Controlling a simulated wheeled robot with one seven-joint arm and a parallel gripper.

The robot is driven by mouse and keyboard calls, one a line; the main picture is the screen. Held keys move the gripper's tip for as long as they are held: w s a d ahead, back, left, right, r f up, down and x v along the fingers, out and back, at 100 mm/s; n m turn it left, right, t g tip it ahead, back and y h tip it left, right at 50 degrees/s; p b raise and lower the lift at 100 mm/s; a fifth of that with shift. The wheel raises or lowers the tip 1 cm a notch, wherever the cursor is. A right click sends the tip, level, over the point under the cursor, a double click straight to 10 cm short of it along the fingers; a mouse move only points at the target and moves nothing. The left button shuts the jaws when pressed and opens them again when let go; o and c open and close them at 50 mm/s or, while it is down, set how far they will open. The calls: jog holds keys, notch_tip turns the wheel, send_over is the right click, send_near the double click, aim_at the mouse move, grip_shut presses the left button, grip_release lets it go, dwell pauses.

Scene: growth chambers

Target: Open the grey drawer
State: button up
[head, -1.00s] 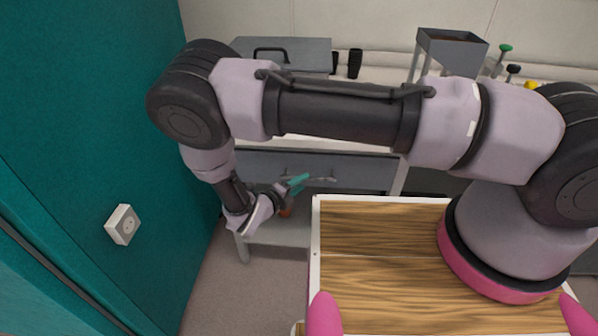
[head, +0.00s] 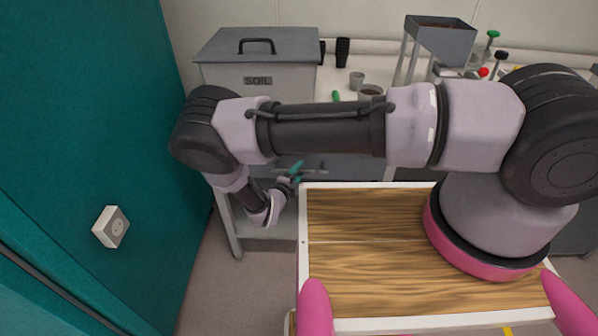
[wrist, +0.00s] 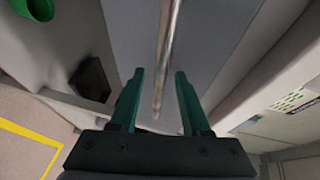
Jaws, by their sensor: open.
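The grey drawer (head: 350,166) sits under the white bench top, its front partly hidden by my arm. It appears closed in the head view. Its thin metal bar handle (head: 313,171) is beside the teal fingers of my gripper (head: 296,172). In the wrist view, the drawer front (wrist: 212,28) fills the middle, and the handle (wrist: 167,50) runs lengthwise between the two fingers. My gripper (wrist: 160,76) is open, with a visible gap on both sides of the handle. Whether the fingertips reach past the bar is hard to tell.
A grey lidded bin marked SOIL (head: 258,75) stands on the bench, with dark cups (head: 342,51) and a raised grey tray (head: 440,40) farther right. A teal wall (head: 90,130) rises close on the left. My wood-topped base is in front.

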jog(key=shift+w+d, duration=0.15)
jog(key=shift+w, duration=0.1)
grip_shut()
dwell(1.4)
